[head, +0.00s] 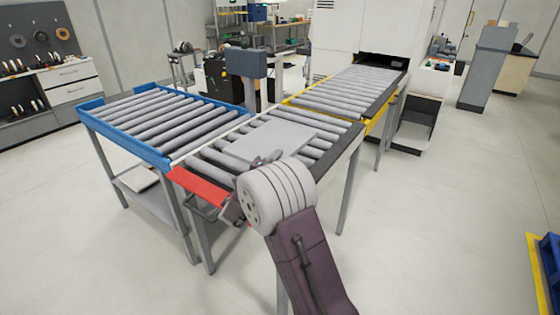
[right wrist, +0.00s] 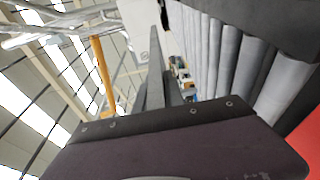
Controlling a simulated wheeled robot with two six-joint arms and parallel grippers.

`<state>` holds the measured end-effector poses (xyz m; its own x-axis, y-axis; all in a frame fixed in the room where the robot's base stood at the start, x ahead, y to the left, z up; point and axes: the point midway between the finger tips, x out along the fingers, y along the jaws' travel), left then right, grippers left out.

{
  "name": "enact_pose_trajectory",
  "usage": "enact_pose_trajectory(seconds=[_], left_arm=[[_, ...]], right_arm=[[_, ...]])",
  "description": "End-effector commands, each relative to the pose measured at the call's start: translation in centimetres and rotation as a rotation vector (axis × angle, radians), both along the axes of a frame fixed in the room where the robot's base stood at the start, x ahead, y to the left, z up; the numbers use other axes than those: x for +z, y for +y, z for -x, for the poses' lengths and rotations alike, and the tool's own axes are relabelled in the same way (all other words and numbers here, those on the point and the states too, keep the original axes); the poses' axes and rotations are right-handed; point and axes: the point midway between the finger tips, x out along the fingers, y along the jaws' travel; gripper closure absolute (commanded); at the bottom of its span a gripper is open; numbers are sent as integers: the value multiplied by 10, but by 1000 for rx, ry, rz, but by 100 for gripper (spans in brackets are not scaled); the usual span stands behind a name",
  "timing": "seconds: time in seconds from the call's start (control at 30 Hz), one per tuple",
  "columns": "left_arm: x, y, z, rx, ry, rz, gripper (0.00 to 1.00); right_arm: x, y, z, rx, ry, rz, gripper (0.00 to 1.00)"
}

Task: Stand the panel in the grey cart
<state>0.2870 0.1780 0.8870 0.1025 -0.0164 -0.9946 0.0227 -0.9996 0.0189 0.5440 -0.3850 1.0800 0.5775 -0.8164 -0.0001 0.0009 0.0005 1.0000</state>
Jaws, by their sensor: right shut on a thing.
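The panel (head: 272,139) is a flat light grey board over the middle roller conveyor in the head view. It looks roughly level; I cannot tell whether it touches the rollers. My right gripper (head: 236,164) is at the panel's near left edge and is shut on it, with the jaws partly hidden behind my wrist. In the right wrist view the dark gripper body fills the lower part, and the hold itself is not clear. My left gripper is not in view. I cannot make out a grey cart in either view.
A blue-edged roller table (head: 123,137) adjoins on the left. A yellow-edged roller conveyor (head: 345,92) runs back to a white machine (head: 340,38). A red bar (head: 198,187) lies along the near edge. The floor at right (head: 440,220) is clear, with a blue object (head: 549,265) at the far right.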

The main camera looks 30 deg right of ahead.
Motion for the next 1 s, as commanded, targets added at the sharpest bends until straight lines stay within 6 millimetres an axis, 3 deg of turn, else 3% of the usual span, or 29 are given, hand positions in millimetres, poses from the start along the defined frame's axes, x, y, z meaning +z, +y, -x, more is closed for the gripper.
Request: enact_pose_trajectory(seconds=[0.33,0.73,1.0], left_arm=[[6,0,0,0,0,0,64],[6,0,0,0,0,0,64],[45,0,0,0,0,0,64]], right_arm=[[34,30,21,2,-7,1,100],[39,36,26,0,-4,0,100],[52,41,21,-1,63,-95,100]])
